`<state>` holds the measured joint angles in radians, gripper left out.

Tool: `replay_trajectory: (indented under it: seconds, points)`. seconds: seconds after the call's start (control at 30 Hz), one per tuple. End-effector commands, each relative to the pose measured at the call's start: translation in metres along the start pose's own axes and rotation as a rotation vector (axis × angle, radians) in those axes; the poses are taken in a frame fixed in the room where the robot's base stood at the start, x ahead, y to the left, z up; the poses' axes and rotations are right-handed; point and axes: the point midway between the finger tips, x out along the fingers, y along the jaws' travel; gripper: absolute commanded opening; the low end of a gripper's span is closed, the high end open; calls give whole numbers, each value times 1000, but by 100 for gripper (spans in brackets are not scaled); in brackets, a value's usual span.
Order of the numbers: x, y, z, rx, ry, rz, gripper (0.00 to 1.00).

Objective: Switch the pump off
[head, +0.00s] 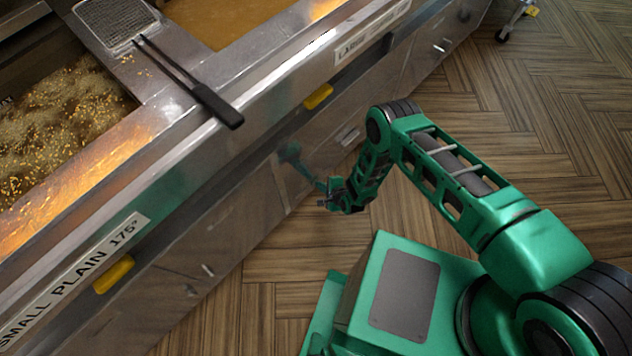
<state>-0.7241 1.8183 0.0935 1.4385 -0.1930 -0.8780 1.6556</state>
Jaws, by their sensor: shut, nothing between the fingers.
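My gripper (325,203) is at the end of my green arm, low in front of the steel front (232,215) of the frying range. It is small and dark in the picture, shut and empty. A blurred teal shape on the steel beside it looks like my arm's reflection. I cannot make out which part is the pump switch. Two yellow handles stick out under the counter edge, one below the "SMALL PLAIN 175°" label (75,280) at the lower left (114,275), one further back (318,96). My gripper appears apart from both.
A vat of bubbling oil (60,125) is at the left, a calmer oil vat (225,20) at the back. A wire basket (117,20) lies between them; its dark handle (215,105) overhangs the counter edge.

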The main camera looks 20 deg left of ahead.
Motion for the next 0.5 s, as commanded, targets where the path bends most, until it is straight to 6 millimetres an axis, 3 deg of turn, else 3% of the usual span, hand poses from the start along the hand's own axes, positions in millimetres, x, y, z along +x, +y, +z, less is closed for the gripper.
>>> replay_trajectory:
  seconds: [0.5]
  points:
    - [-3, 1, -2, 1, 0, -1, 0]
